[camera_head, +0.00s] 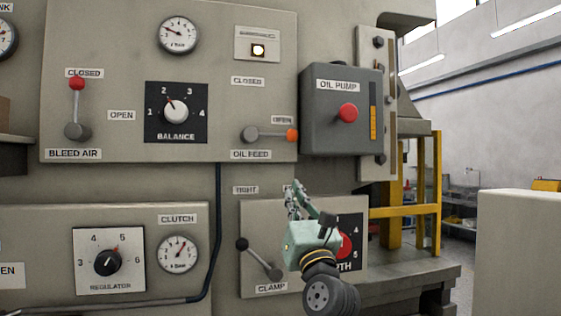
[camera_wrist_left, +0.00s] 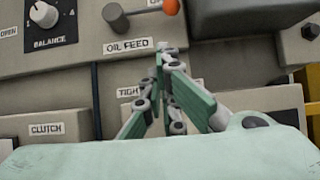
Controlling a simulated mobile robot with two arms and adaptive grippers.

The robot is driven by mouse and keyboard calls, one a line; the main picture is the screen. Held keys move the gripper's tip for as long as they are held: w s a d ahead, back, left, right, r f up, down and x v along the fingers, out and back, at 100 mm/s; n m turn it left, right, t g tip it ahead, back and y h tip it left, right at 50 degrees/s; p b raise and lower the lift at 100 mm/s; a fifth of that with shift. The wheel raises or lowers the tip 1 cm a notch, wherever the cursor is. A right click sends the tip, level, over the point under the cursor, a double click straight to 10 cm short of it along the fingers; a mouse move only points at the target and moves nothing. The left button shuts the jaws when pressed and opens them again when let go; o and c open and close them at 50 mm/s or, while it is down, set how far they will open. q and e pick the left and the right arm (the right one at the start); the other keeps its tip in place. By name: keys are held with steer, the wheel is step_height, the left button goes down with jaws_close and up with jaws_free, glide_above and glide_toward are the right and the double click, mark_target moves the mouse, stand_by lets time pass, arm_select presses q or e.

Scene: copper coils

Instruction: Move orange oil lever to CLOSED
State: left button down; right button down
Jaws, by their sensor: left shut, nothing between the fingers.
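The oil feed lever has an orange knob (camera_head: 292,135) on a short arm from a grey hub (camera_head: 250,134). It points right, toward the OPEN label (camera_head: 283,120). The CLOSED label (camera_head: 248,81) is above the hub. In the left wrist view the orange knob (camera_wrist_left: 171,7) is at the top edge and the hub (camera_wrist_left: 115,16) is left of it. My left gripper (camera_head: 296,187) is shut and empty, pointing up below the lever, apart from it. It also shows in the left wrist view (camera_wrist_left: 160,58), below the OIL FEED label. My right gripper is not in view.
The grey oil pump box (camera_head: 325,104) with a red button (camera_head: 347,113) juts out just right of the orange knob. The black-knobbed clamp lever (camera_head: 258,259) is left of my gripper. The balance dial (camera_head: 176,112) is left of the hub.

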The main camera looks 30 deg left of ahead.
mark_target(270, 135)
arm_select(q)
steer(key=shift+r, duration=0.1)
steer(key=p+x, duration=0.2)
steer(key=x, duration=0.2)
steer(key=r+p+x, duration=0.1)
steer(key=x, duration=0.3)
steer(key=s+d+r+p+x, duration=0.1)
steer(key=p+x, duration=0.1)
steer(key=x, duration=0.3)
steer(key=shift+s+d+r+p, duration=0.1)
steer(key=shift+s+r+p, duration=0.05)
steer(key=shift+p, duration=0.2)
steer(key=shift+n, duration=0.3)
